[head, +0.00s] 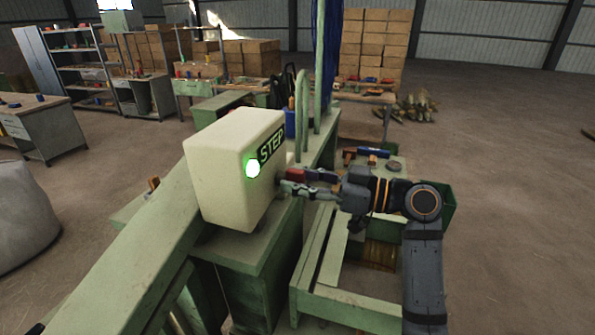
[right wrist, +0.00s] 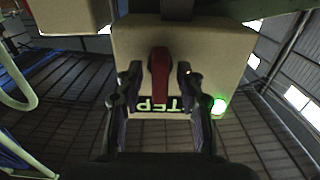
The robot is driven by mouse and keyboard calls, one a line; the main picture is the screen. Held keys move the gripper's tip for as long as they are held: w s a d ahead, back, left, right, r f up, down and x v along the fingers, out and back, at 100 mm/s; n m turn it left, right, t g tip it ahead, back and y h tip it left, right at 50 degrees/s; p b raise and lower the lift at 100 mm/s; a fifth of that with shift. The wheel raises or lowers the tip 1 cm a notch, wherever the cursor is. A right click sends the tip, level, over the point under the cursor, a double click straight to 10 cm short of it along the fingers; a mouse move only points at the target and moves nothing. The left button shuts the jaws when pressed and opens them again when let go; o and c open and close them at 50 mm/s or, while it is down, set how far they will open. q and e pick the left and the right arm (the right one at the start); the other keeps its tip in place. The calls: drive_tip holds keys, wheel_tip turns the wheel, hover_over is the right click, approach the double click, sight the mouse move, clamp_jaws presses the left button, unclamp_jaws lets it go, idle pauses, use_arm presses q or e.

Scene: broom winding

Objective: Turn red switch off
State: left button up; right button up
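The red switch (right wrist: 159,72) is a lever on the side of a cream control box (head: 232,165) marked STEP. In the head view the red switch (head: 296,174) shows partly, close to my right gripper's fingers. My right gripper (head: 299,182) is open at the box's right side. In the right wrist view its two dark fingers stand on either side of the switch, with a gap on each side. The green light (head: 252,168) on the box is lit; it also shows in the right wrist view (right wrist: 219,107). My left gripper is not in view.
The box stands on a green machine frame (head: 245,262), with a long green beam (head: 140,250) running to the lower left. Thin green posts and blue strands (head: 328,45) rise behind it. A workbench (head: 40,125), shelves and stacked cartons (head: 375,40) are farther back. Open floor lies right.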

drive_tip(key=shift+a, duration=0.3)
drive_tip(key=shift+d, duration=0.1)
clamp_jaws()
